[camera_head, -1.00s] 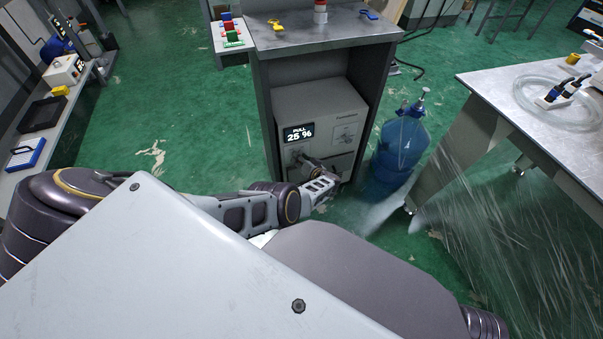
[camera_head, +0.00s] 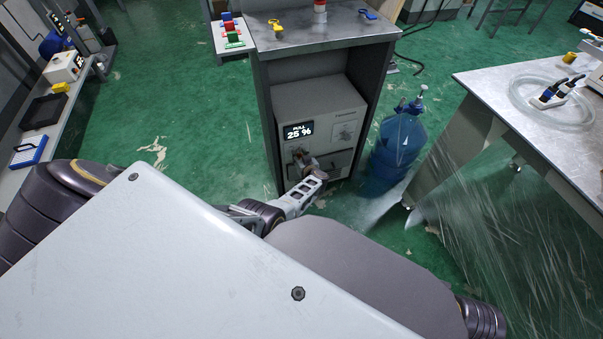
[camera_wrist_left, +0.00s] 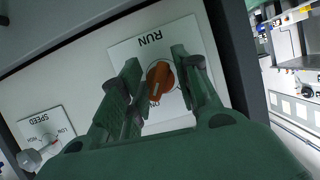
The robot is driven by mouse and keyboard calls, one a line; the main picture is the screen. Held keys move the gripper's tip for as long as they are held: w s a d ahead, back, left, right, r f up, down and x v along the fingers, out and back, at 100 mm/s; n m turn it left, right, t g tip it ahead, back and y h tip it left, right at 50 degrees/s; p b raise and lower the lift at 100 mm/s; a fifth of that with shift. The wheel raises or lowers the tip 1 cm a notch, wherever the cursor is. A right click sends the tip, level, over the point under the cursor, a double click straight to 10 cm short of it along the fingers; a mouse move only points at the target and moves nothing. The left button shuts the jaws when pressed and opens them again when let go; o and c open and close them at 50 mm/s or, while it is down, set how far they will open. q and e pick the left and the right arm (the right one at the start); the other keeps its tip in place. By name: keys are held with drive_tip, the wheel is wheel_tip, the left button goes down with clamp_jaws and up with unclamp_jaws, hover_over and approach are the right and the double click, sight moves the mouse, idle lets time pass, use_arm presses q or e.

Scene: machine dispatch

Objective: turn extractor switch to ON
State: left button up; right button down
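The extractor (camera_head: 332,95) is a light grey box inside a dark cabinet, and its display (camera_head: 298,130) reads "PULL 25 %". In the left wrist view, the orange rotary switch (camera_wrist_left: 160,78) sits on a white plate (camera_wrist_left: 183,35) marked RUN, which appears upside down. Part of an ON marking shows near the knob. My left gripper (camera_wrist_left: 159,68) is open, with one dark green finger on either side of the switch; firm contact cannot be seen. In the head view the left gripper (camera_head: 304,161) is at the extractor's lower left front and hides the switch. My right gripper is not in view.
A SPEED dial (camera_wrist_left: 32,158) is on the same front panel. The cabinet (camera_head: 268,118) encloses the extractor closely. Green floor is open to the left.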

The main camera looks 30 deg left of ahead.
sight(300, 157)
use_arm(q)
drive_tip(key=shift+n+t+h+b, duration=0.4)
drive_tip(key=shift+n+b, duration=0.15)
drive_tip(key=shift+n, duration=0.25)
drive_tip(key=shift+s+f+n+t+h+b, duration=0.15)
drive_tip(key=shift+n+t+h+b, duration=0.25)
drive_tip(key=shift+b, duration=0.7)
drive_tip(key=shift+n+b, duration=0.7)
drive_tip(key=shift+b, duration=1.15)
drive_tip(key=shift+n+t+h+b, duration=0.3)
drive_tip(key=shift+n+t+b, duration=0.4)
drive_tip(key=shift+b, duration=2.75)
drive_tip(key=shift+r+p+v, duration=0.1)
drive_tip(key=shift+p+v, duration=0.8)
drive_tip(key=shift+v, duration=0.55)
drive_tip(key=shift+r+p+v, duration=0.15)
drive_tip(key=shift+p+v, duration=0.7)
drive_tip(key=shift+v, duration=0.6)
drive_tip(key=p+v, duration=0.3)
drive_tip(key=v, duration=0.4)
drive_tip(key=shift+s+d, duration=0.25)
drive_tip(key=shift+s, duration=0.1)
